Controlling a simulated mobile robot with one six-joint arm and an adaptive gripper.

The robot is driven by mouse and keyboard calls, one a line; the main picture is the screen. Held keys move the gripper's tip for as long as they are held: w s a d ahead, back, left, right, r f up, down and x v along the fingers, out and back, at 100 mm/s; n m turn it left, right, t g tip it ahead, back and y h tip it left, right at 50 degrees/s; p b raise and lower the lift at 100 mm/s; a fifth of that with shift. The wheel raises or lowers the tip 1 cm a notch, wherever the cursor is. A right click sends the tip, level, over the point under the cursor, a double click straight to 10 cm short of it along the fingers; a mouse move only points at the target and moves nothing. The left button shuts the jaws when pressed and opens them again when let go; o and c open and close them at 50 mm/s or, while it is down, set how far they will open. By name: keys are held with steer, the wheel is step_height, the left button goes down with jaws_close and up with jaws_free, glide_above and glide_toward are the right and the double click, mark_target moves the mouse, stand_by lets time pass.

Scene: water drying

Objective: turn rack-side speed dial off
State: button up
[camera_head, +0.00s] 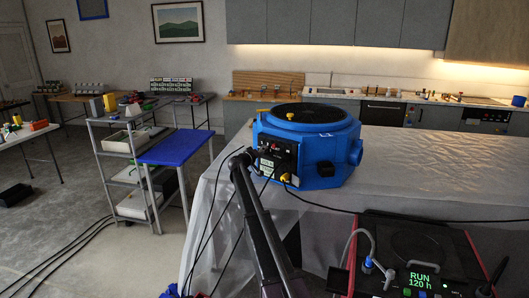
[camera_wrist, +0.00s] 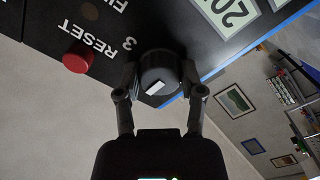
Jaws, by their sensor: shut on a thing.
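A black round dial (camera_wrist: 158,66) with a white pointer mark sits on a dark control panel (camera_wrist: 125,30) in the wrist view. My gripper (camera_wrist: 160,82) is shut on this dial, with one finger on each side of it. The pointer mark lies slanted in the picture. A "3" is printed beside the dial; other position marks are hidden or cut off. In the head view, a blue round-topped machine (camera_head: 325,150) stands on the covered counter. My arm reaches up to the dark panel on its left face, where the gripper is small and dark.
A red button (camera_wrist: 78,57) marked RESET is beside the dial. A device (camera_head: 415,255) reading "RUN 120 h" is at lower right. Cables run over the floor and counter.

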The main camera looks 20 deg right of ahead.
steer(key=shift+s+a+n, duration=0.1)
steer(key=shift+n, duration=4.45)
steer(key=shift+s+a+n, duration=0.1)
steer(key=shift+n, duration=4.45)
steer(key=o, duration=1.2)
steer(key=shift+f, duration=0.1)
steer(key=shift+c, duration=0.2)
steer(key=shift+w+d, duration=0.1)
steer(key=v, duration=1.2)
